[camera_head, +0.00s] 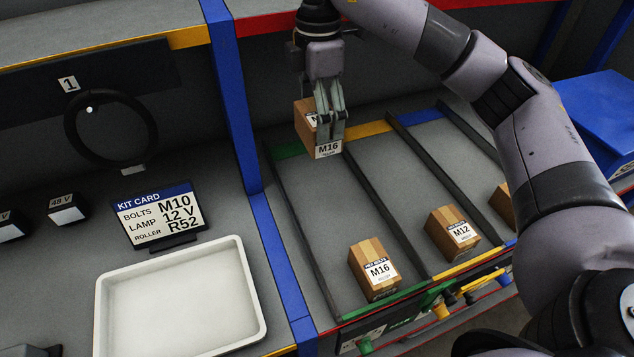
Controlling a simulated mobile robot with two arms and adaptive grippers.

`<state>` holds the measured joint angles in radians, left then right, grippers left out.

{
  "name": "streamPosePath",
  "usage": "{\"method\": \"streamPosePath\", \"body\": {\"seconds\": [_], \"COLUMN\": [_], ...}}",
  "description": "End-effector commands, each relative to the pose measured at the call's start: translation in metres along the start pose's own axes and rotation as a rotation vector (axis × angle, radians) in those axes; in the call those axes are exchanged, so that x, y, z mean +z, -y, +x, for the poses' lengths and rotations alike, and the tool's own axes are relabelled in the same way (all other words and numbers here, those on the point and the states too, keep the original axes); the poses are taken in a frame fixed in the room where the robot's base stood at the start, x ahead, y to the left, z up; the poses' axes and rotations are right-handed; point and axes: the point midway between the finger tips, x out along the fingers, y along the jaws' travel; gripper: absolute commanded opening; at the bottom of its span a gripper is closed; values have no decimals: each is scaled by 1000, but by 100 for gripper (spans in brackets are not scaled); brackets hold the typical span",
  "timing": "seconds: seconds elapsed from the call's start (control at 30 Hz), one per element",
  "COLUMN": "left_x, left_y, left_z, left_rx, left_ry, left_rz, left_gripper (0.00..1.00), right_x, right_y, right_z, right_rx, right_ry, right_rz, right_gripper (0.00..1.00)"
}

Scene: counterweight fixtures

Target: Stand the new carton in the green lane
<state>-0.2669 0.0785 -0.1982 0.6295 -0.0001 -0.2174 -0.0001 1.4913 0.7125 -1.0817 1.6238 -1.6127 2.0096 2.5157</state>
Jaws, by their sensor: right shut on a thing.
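The new carton (304,125), brown with a white M16 label, is held upright in my right gripper (331,130). The gripper is shut on it from above, and its fingers hide part of the carton. The carton is at the far end of the green lane (315,215), overlapping the green strip there in the picture; I cannot tell whether its bottom touches the lane. Another M16 carton (374,270) stands at the near end of the same lane. My left gripper is not in view.
Dark divider rails (385,210) flank the lanes. The yellow lane holds an M12 carton (452,232); another carton (502,205) is partly behind my right arm. A blue post (235,100) stands left of the green lane. The lane's middle is clear.

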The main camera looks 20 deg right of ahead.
Motion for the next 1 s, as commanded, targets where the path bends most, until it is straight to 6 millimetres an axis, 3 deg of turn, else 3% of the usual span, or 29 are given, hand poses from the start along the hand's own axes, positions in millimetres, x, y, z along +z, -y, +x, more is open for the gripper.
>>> {"method": "streamPosePath", "body": {"seconds": [0.17, 0.3, 0.4, 0.53, 0.77, 1.0], "left_x": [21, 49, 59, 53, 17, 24], "left_y": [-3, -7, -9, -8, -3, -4], "left_z": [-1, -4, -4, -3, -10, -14], "left_rx": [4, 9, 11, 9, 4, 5], "left_ry": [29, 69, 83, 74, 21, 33], "left_rz": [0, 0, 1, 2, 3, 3], "left_gripper": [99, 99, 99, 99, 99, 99], "right_x": [0, -1, -1, -1, 1, 0], "right_y": [1, 1, 1, 2, 1, 1], "right_z": [22, 50, 71, 99, 140, 160], "right_rx": [-5, -5, -5, -6, -2, -1], "right_ry": [-1, -2, -2, -3, 1, 1], "right_rz": [-3, -3, -2, -3, -1, -1], "right_gripper": [31, 31, 31, 31, 31, 31]}}
